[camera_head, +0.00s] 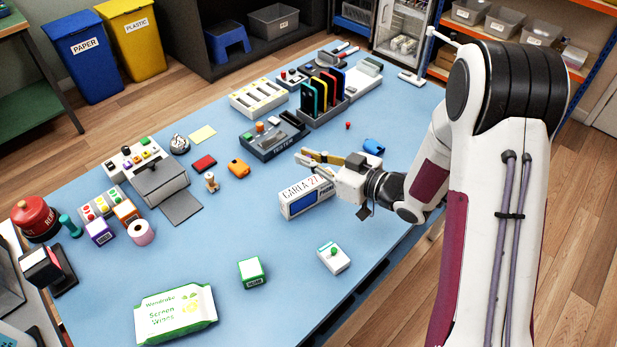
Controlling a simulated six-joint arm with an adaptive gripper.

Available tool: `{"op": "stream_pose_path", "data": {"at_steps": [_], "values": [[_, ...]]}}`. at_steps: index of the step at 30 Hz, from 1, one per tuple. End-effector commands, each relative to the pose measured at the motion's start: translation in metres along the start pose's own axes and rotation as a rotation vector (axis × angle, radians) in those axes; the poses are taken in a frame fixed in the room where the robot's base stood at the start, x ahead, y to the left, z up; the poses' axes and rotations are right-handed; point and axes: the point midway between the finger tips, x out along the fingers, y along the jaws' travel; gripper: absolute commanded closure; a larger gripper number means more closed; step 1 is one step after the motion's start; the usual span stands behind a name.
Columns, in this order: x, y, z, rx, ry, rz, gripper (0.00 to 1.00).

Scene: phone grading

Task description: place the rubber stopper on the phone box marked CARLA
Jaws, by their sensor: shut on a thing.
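The phone box marked CARLA (301,187) is white with a blue panel on its front side and stands on the blue table, right of the middle. Its label reads "CARLA 27". My gripper (311,158) is just above and behind the box's far edge, reaching in from the right with its fingers pointing left. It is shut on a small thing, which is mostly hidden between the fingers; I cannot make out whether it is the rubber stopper. I see no clear gap or contact between the gripper and the box.
A small red piece (348,125) and a blue item (373,147) lie behind my gripper. A dark tester tray (268,146) stands behind the box.

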Motion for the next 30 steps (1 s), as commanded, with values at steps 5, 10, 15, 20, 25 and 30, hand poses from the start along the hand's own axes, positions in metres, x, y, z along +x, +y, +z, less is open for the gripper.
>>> {"op": "stream_pose_path", "data": {"at_steps": [5, 10, 15, 20, 25, 30], "values": [[0.004, 0.000, 0.018, 0.002, 0.000, 0.001, 0.97], [0.005, 0.001, 0.025, -0.001, 0.001, 0.001, 0.97], [0.006, 0.001, 0.026, -0.001, 0.001, 0.001, 0.97], [0.006, 0.000, 0.026, -0.001, 0.001, 0.001, 0.97], [0.006, 0.000, 0.030, 0.001, 0.000, 0.000, 0.97], [0.009, 0.000, 0.043, 0.001, 0.000, 0.000, 0.97]]}}
